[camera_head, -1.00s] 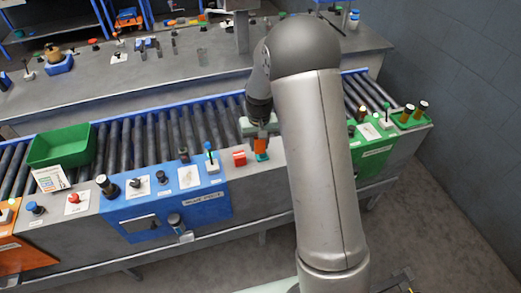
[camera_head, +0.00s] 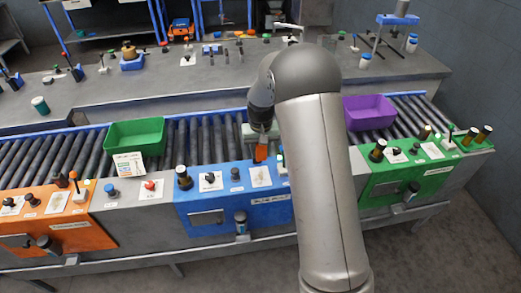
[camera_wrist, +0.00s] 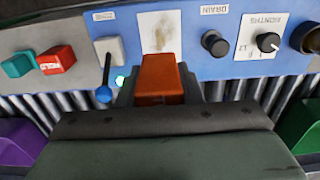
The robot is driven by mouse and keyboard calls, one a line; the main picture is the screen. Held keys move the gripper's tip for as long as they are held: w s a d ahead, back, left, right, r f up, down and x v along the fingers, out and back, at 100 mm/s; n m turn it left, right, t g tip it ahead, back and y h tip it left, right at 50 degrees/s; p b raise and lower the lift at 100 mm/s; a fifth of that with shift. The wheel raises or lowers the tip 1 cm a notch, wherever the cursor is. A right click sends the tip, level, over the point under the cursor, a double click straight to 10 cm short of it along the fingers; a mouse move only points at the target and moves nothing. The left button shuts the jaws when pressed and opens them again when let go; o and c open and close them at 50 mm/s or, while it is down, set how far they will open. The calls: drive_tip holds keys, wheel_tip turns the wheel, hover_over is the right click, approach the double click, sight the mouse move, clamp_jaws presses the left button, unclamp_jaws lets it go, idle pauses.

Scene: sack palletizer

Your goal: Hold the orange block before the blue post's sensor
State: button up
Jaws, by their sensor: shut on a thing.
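An orange block (camera_head: 261,153) is held in my gripper (camera_head: 262,138), at the conveyor-side edge of the blue post (camera_head: 210,218). In the wrist view the block (camera_wrist: 160,80) sits between the two dark fingers, and my gripper (camera_wrist: 160,92) is shut on it. The block is in line with a smudged white plate (camera_wrist: 157,32) on the blue panel (camera_wrist: 188,42). Whether that plate is the sensor, and whether the block touches the panel, I cannot tell. A small green light (camera_wrist: 120,81) glows left of the block, beside a blue-knobbed lever (camera_wrist: 104,93).
Red (camera_wrist: 57,60) and teal (camera_wrist: 17,65) blocks lie left of the blue panel in the wrist view. A roller conveyor (camera_head: 60,152) runs behind the posts, bearing green (camera_head: 135,137) and purple (camera_head: 368,112) bins. A black knob (camera_wrist: 214,42) sits right of the plate.

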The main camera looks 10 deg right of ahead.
wheel_tip(320, 180, down, 9)
drive_tip(key=b, duration=0.5)
drive_tip(key=shift+a+b, duration=0.1)
drive_tip(key=shift+b, duration=0.2)
idle(1.0)
drive_tip(key=shift+r+p, duration=2.75)
drive_tip(key=shift+r, duration=2.25)
